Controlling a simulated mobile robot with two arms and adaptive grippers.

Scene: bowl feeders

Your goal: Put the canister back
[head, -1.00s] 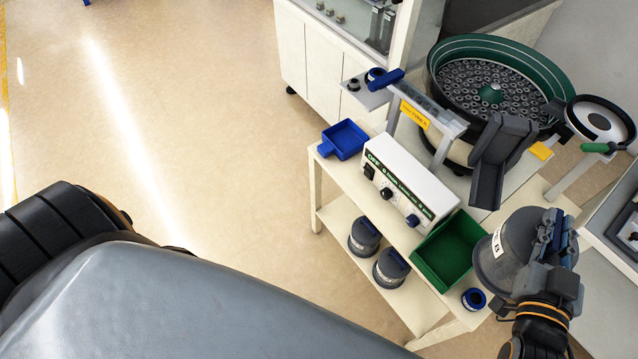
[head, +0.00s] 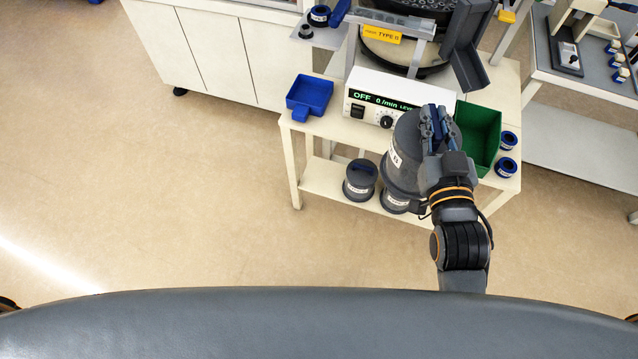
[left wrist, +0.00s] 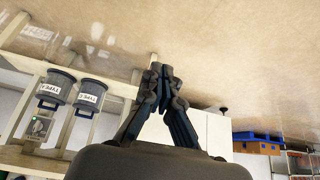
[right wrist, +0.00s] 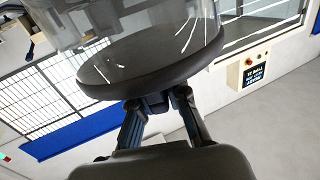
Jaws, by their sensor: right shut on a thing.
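My right gripper (head: 437,128) is shut on the handle of a grey canister (head: 405,150) with a white label. It holds the canister in front of the cart, above lower-shelf height, overlapping the control box in the head view. The canister's dark rim and clear body (right wrist: 150,50) fill the top of the right wrist view. Two similar canisters stand on the cart's lower shelf: one (head: 360,180) in plain sight, one (head: 395,198) partly hidden by the held canister. Both also show in the left wrist view (left wrist: 56,90). My left gripper (left wrist: 161,75) shows empty, its fingertips together.
The cart (head: 335,122) carries a blue tray (head: 310,94), a control box (head: 365,95) reading OFF, a green bin (head: 482,140) and two blue rings (head: 507,166). A bowl feeder (head: 400,55) stands behind. The floor to the left is clear.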

